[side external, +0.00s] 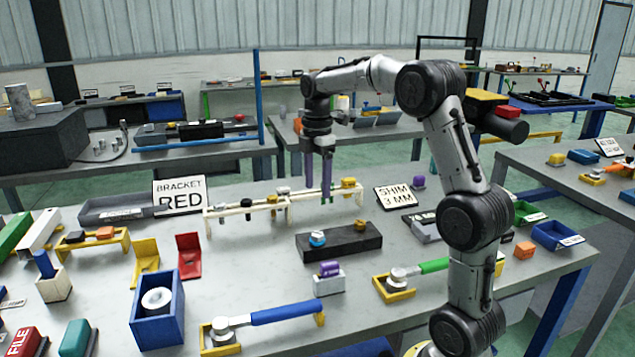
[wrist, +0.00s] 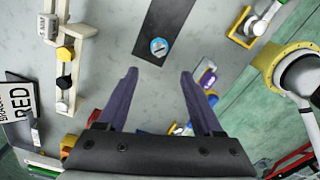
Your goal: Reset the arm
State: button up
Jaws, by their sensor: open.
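My gripper (side external: 318,194) hangs pointing down over the grey workbench, its two purple fingers apart with nothing between them. In the side external view it appears near the long cream rail frame (side external: 228,208), which carries black, white and yellow fittings. Whether the fingers touch the rail is hard to tell there. In the wrist view my gripper (wrist: 159,74) is open, and part of the cream rail (wrist: 65,98) lies left of the fingers. A black block (side external: 352,245) with a blue-topped round piece (side external: 317,239) sits in front of it.
A BRACKET RED sign (side external: 180,196) and a SHIM 3 MM sign (side external: 395,197) stand on the bench. A blue bin (side external: 158,330), a red bracket (side external: 188,256), a yellow bracket (side external: 145,255) and a blue-handled clamp (side external: 285,312) crowd the front. Small bare patches of bench lie between them.

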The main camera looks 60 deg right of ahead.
jog(key=s+a+r+t, duration=0.2)
jog(key=s+a+r, duration=0.25)
jog(key=a, duration=0.25)
jog(key=s+a+r+t, duration=0.1)
jog(key=s+a+r, duration=0.2)
jog(key=a+r, duration=0.3)
jog(key=s+a+f+m+t, duration=0.2)
jog(key=s+a+f+m, duration=0.6)
jog(key=s+m, duration=0.5)
notch_tip(320, 180, down, 3)
jog(key=shift+s+r+t, duration=0.1)
jog(key=shift+s+t, duration=0.05)
jog(key=shift+t, duration=0.15)
